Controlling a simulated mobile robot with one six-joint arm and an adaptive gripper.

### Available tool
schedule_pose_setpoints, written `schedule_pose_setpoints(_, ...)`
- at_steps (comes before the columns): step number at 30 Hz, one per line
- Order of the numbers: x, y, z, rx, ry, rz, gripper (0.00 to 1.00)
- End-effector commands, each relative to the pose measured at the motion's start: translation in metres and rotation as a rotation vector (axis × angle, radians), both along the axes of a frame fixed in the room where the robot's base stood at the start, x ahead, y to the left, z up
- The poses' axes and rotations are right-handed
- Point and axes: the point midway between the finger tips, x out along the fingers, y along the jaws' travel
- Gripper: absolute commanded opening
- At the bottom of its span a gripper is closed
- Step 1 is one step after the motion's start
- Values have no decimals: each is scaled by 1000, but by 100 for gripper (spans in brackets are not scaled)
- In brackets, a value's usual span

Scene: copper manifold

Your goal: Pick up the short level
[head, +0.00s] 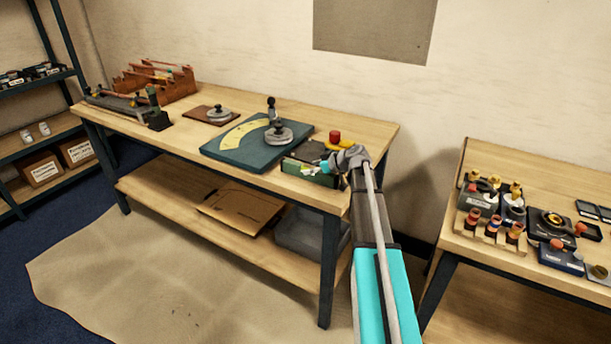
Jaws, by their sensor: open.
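My arm reaches up from the bottom right to the right end of the long workbench (375,122). My gripper (314,158) is small and dark in this view, just left of the grey wrist joint, low over a dark green tray-like item (310,175) at the bench's front right corner. It is open. Small yellow-green and pale parts show beside it. I cannot tell which of them is the short level, or whether the gripper touches anything; the wrist hides part of this spot.
Left of the gripper lies a teal board (222,150) with a yellow scale and a round grey weight (278,134). A red cap (335,137) stands just behind. A second table (545,160) on the right holds several fittings.

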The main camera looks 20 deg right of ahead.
Motion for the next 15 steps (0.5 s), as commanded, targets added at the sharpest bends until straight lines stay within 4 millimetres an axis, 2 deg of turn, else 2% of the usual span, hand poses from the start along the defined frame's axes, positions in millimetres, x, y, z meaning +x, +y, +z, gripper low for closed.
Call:
schedule_pose_setpoints(5,0,0,0,0,0,0,72)
schedule_pose_setpoints(15,0,0,0,0,0,0,9)
